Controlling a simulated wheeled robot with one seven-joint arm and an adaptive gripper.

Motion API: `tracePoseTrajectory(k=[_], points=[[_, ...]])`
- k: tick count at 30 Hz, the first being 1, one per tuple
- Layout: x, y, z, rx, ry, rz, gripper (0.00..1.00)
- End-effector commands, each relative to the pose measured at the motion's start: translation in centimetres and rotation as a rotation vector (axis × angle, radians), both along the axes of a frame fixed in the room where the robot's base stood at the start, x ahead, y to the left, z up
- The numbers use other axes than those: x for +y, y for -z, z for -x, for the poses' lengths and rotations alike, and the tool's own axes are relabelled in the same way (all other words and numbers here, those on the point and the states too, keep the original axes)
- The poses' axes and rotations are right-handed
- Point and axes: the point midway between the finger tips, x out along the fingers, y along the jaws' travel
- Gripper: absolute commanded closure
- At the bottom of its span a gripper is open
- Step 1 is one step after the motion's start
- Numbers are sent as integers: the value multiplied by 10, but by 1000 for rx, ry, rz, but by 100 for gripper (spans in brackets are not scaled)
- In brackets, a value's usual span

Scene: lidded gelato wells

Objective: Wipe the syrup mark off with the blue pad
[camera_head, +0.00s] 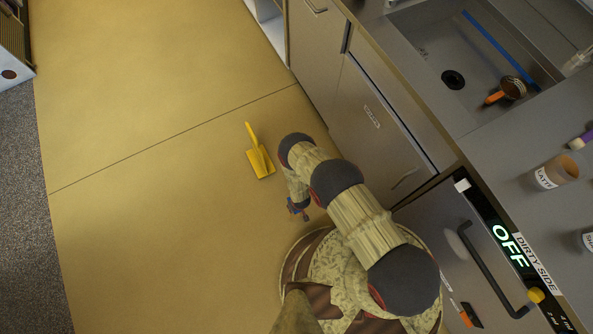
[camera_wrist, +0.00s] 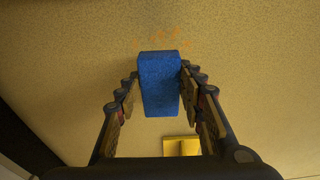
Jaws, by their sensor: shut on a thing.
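The blue pad (camera_wrist: 159,82) is between the two fingers of my gripper (camera_wrist: 158,88) in the wrist view, and the gripper is shut on it. A faint orange, broken syrup mark (camera_wrist: 165,36) shows on the tan floor just past the pad's far end. I cannot tell whether the pad touches the floor. In the head view my gripper (camera_head: 298,209) is low over the floor beside my base, with a bit of blue showing at it. I cannot make out the mark in the head view.
A yellow scoop-like tool (camera_head: 260,161) lies on the floor near my arm; part of it shows in the wrist view (camera_wrist: 181,146). Cabinets and a sink counter (camera_head: 478,128) stand at the right. The floor at the left (camera_head: 150,230) is clear.

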Motion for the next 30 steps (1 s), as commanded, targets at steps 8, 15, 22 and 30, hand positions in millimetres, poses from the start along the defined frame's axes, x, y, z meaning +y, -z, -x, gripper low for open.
tracePoseTrajectory(k=[8,15,22,30], points=[[-1,31,0,1,0,1,100],[7,51,4,0,-4,1,100],[22,49,14,1,-1,1,100],[24,49,15,1,1,0,100]])
